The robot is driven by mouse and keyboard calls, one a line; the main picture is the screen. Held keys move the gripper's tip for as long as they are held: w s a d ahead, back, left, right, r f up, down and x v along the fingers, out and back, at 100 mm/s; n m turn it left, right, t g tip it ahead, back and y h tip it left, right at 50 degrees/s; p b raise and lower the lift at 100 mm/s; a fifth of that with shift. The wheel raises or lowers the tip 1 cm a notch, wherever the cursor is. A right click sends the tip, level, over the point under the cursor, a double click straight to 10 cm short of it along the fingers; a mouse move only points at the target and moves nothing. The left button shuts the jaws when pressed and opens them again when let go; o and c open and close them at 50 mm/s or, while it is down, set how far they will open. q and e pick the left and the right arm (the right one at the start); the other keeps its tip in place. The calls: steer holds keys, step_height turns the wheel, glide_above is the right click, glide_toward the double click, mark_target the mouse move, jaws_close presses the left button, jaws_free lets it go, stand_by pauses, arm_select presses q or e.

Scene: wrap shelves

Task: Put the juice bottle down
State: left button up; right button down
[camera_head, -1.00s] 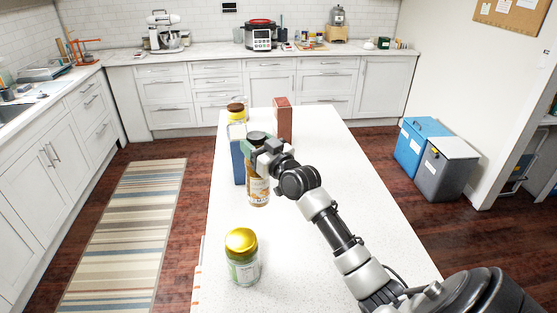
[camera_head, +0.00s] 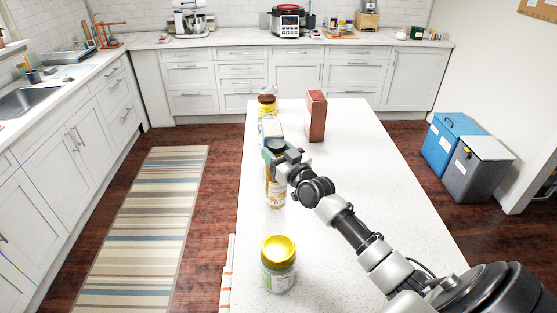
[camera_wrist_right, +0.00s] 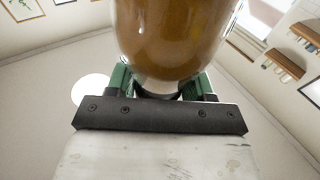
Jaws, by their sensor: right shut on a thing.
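The juice bottle (camera_head: 275,192), orange-brown with a dark cap, stands upright at the left side of the white island. My right gripper (camera_head: 280,156) is shut around its upper part, just below the cap. The right wrist view shows the brown bottle (camera_wrist_right: 172,35) large between the green fingers (camera_wrist_right: 160,85). I cannot tell whether its base touches the counter. My left gripper is not in view.
On the white island (camera_head: 365,190), a gold-lidded jar (camera_head: 278,268) stands nearer me. Behind the bottle are a partly hidden bluish item (camera_head: 270,129), a yellow jar (camera_head: 267,106) and a reddish-brown box (camera_head: 316,116). The island's right side is clear beyond my arm.

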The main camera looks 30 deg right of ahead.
step_height(320, 180, down, 3)
steer(key=shift+r, duration=0.15)
steer(key=shift+c, duration=1.9)
jaws_free()
steer(key=s+f+b, duration=0.2)
steer(key=s, duration=1)
steer(key=shift+d, duration=0.2)
